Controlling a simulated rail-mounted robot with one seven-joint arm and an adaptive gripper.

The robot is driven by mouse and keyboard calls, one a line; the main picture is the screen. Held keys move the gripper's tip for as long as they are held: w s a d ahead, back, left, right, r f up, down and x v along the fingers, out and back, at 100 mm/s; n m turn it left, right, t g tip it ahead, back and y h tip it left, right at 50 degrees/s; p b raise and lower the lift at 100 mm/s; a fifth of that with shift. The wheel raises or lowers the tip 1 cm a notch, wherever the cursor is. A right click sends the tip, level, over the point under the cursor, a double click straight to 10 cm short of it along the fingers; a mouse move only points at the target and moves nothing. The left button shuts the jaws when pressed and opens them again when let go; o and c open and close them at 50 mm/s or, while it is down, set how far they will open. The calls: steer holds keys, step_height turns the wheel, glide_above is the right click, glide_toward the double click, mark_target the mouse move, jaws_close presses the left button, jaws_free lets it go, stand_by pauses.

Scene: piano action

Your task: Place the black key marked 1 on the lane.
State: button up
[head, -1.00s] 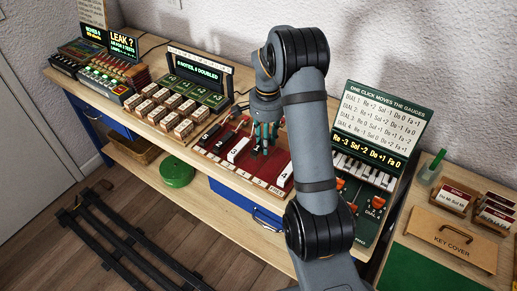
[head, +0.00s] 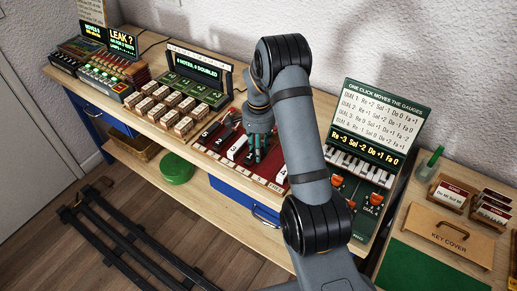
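The red board (head: 212,146), which appears to hold the lane, lies on the bench with numbered marks and a pale strip along its front. A white key (head: 238,148) lies on it left of my gripper, and a white piece marked 4 (head: 281,175) lies to the right. A small dark piece (head: 231,120) sits at the board's back left; I cannot read a number on it. My gripper (head: 258,158) points down low over the middle of the board. Its teal fingers are small here, and I cannot tell whether they hold a key. No black key marked 1 is clearly readable.
Several wooden blocks (head: 160,98) stand left of the board, before a lit display (head: 198,73). The dial panel (head: 345,190) with red knobs stands to the right, under a green sign (head: 378,118). A wooden key cover (head: 450,235) lies on the right-hand table.

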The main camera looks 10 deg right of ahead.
steer(key=o, duration=0.4)
steer(key=shift+r, duration=0.15)
step_height(320, 180, up, 12)
stand_by(0.5)
